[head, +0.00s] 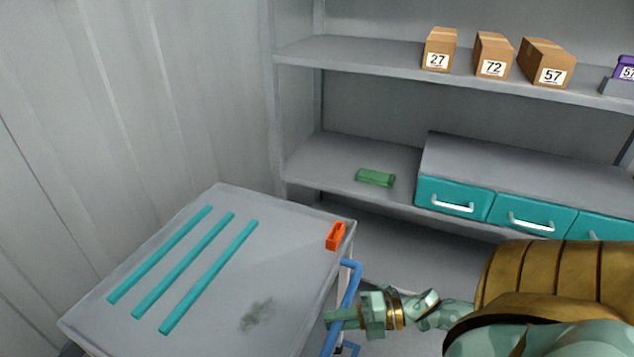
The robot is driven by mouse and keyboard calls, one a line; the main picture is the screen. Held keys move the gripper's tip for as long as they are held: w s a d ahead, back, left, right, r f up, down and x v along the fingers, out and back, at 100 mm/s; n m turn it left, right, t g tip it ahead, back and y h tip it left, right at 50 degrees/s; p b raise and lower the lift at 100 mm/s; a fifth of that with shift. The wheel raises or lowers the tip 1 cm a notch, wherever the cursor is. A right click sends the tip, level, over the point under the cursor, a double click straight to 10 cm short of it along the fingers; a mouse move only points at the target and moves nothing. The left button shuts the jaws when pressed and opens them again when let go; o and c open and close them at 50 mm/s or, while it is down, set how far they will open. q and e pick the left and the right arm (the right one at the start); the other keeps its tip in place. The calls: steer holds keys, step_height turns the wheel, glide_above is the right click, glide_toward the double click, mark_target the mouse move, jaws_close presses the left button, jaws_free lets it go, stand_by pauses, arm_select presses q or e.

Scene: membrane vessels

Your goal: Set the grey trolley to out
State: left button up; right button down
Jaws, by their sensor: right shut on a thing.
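The grey trolley (275,285) stands at the lower left, its flat top showing three teal strips (185,270) and a dark smudge. A blue handle (350,285) runs along its right side. My right gripper (335,318) is shut on the blue handle; its fingertips are partly hidden against the bar. My left gripper is not in view. The trolley's wheels and lower part are out of sight.
A small orange block (336,236) lies at the trolley's right edge. Behind it a grey shelf unit (360,60) holds numbered cardboard boxes (492,55), a green block (375,178) and teal drawers (452,198). A ribbed wall (120,110) closes off the left.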

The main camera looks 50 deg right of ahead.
steer(key=shift+s+d, duration=0.2)
steer(key=shift+s, duration=0.35)
steer(key=shift+s+d, duration=0.15)
steer(key=shift+s, duration=0.4)
steer(key=shift+f, duration=0.1)
steer(key=c, duration=1.3)
jaws_free()
steer(key=shift+d, duration=0.1)
steer(key=v, duration=1.6)
steer(key=shift+p, duration=0.45)
steer(key=shift+s, duration=0.15)
